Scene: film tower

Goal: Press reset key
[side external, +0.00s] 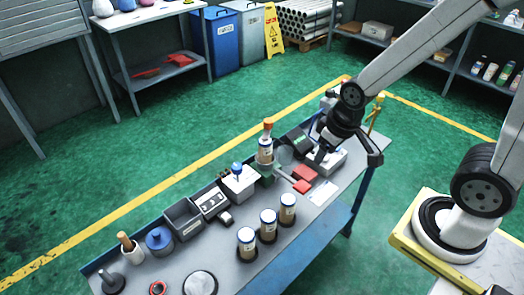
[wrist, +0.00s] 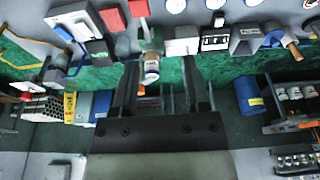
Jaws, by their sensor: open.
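My gripper (side external: 347,158) is open and empty above the right end of the bench, with its fingers spread over and beside a white box (side external: 331,164). The arm and fingers hide part of that box. In the wrist view my two fingers (wrist: 160,64) stand apart, and an orange-capped jar shows between them in the background. The white box appears at that view's upper left (wrist: 72,14), beside a red block (wrist: 113,19). The red block also lies left of the gripper in the side view (side external: 305,174). I cannot make out which part is the reset key.
A column with a jar and orange top (side external: 265,150) stands left of the gripper, with a red-ended lever (side external: 300,186) near it. Several brown jars (side external: 268,225) stand along the front.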

